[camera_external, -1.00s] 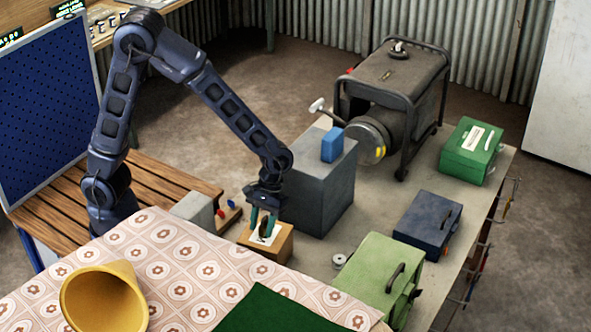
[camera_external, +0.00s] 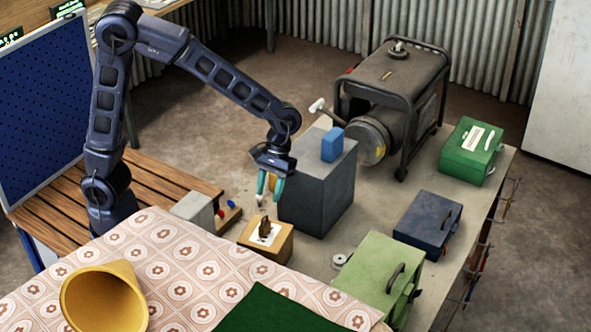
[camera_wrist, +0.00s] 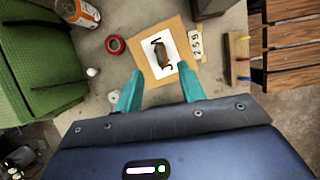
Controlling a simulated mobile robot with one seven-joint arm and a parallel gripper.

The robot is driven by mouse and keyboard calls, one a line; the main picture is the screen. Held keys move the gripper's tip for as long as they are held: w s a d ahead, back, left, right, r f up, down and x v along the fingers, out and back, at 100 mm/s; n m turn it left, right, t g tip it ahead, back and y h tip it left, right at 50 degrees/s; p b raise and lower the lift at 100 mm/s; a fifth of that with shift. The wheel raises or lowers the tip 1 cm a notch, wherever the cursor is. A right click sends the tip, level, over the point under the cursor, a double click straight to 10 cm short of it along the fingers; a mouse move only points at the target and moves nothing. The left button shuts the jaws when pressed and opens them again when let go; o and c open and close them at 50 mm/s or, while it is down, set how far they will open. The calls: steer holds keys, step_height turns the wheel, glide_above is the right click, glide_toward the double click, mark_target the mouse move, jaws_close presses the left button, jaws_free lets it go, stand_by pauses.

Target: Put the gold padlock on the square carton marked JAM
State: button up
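A small square carton (camera_external: 281,247) of brown card stands on the workbench, with a white label (camera_external: 257,238) on its top. A small dark brownish-gold object, seemingly the padlock (camera_external: 265,226), rests on that label. In the wrist view the padlock (camera_wrist: 161,54) lies on the white label of the carton (camera_wrist: 146,73), covering the middle of its lettering. My gripper (camera_external: 269,198) is above the carton, open and empty, apart from the padlock. Its teal fingers (camera_wrist: 158,92) are spread wide in the wrist view.
A grey block (camera_external: 318,188) with a blue box (camera_external: 332,144) on it stands right behind the carton. Green (camera_external: 378,269) and navy (camera_external: 428,224) cases sit to the right. A patterned cloth (camera_external: 190,262) lies in front. A red tape roll (camera_wrist: 115,44) is near the carton.

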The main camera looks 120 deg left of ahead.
steer(key=s+d+r+m+t+y, duration=0.1)
steer(key=s+d+r+m+y, duration=0.1)
steer(key=s+d+r+m, duration=0.95)
steer(key=s+d+r+m+t+y, duration=0.2)
steer(key=s+d+m, duration=0.4)
steer(key=s+d, duration=0.3)
steer(key=s+t, duration=0.1)
steer(key=s, duration=0.1)
steer(key=shift+s+t, duration=0.3)
steer(key=shift+s, duration=0.1)
